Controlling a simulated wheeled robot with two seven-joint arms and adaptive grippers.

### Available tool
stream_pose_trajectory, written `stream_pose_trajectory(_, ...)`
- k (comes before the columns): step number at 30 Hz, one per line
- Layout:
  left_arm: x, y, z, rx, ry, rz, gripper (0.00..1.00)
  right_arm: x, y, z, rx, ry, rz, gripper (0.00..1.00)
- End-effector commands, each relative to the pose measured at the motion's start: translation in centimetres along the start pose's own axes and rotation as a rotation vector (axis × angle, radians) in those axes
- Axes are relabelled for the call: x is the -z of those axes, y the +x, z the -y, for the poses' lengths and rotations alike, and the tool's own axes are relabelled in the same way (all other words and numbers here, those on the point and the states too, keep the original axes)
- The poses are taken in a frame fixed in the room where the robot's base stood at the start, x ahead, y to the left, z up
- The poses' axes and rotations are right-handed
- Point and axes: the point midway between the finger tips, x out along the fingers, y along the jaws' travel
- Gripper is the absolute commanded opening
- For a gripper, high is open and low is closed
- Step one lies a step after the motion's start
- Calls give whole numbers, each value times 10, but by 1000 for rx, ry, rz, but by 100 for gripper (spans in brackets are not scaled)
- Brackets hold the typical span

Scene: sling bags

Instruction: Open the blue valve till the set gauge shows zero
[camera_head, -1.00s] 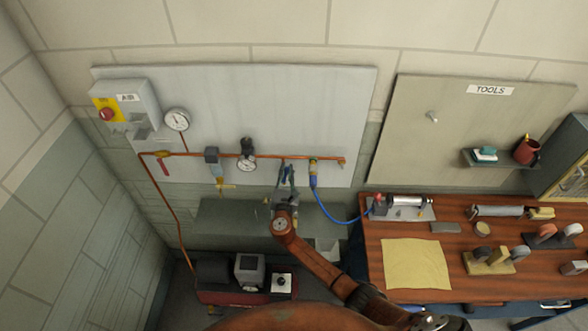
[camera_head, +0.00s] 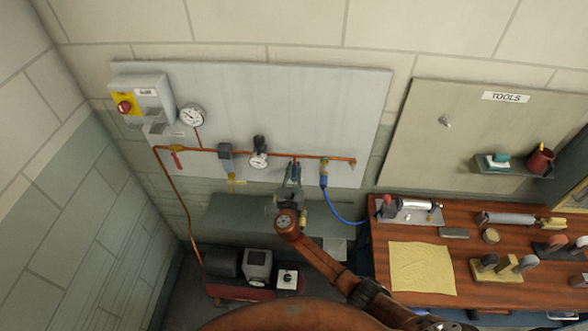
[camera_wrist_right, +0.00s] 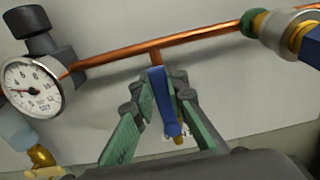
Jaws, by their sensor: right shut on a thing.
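The blue valve (camera_wrist_right: 162,100) has a long blue lever. It hangs down from a short stub under the copper pipe in the right wrist view. My right gripper (camera_wrist_right: 158,118), with green fingers, is shut on the blue lever, one finger on each side. In the head view the right gripper (camera_head: 291,187) is below the pipe, and its fingers mostly hide the valve. The set gauge (camera_wrist_right: 32,88) is a white dial under the black regulator; it also shows in the head view (camera_head: 258,160). Its needle points left; its exact reading is unclear. My left gripper is out of view.
The copper pipe (camera_head: 210,151) crosses the grey wall panel (camera_head: 330,100). A second gauge (camera_head: 192,116) hangs higher left. A blue hose (camera_head: 340,214) runs from the pipe's right end to the wooden bench (camera_head: 376,270). A compressor (camera_head: 257,265) sits below.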

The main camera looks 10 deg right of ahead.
Motion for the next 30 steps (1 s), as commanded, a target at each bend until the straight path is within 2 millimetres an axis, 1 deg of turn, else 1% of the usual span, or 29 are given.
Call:
stream_pose_trajectory(1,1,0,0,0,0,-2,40,2,-1,-1,-3,-6,-2,14)
stream_pose_trajectory(9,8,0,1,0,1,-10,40,1,0,0,-2,-3,-1,32)
stream_pose_trajectory(16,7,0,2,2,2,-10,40,0,0,0,-1,-2,0,32)
stream_pose_trajectory(19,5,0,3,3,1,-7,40,1,-4,0,-1,-1,0,32)
stream_pose_trajectory(23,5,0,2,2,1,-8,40,2,-19,0,-1,1,-1,32)
stream_pose_trajectory(30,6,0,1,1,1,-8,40,2,-69,1,-1,1,-3,32)
